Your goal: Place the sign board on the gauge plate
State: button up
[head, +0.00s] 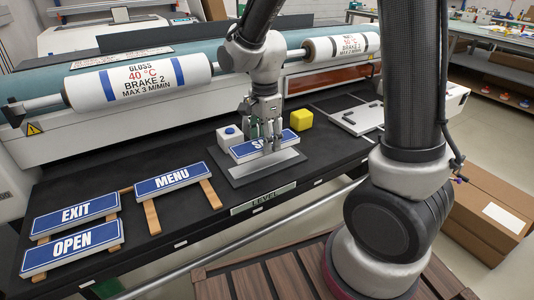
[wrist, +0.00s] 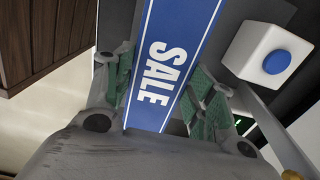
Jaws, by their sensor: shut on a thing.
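The blue and white SALE sign board (head: 243,150) is between the fingers of my gripper (head: 266,138), which is shut on it. In the wrist view the sign board (wrist: 172,50) runs lengthwise between the green-padded fingers (wrist: 162,80). In the head view it lies over the back part of the grey gauge plate (head: 268,168), roughly in line with it. The plate's front strip is bare. I cannot tell whether the board touches the plate or hangs just above it.
A white box with a blue button (head: 229,133) stands close behind the plate, left of my gripper; a yellow cube (head: 301,119) is to the right. The MENU sign (head: 173,178), EXIT sign (head: 76,214) and OPEN sign (head: 72,247) rest on wooden strips at left. Machine rollers (head: 140,80) run behind.

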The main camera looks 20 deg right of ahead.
aim_at(265, 162)
jog(key=shift+f, duration=2.4)
jog(key=shift+f, duration=0.15)
jog(key=o, duration=1.1)
jog(key=shift+c, duration=0.2)
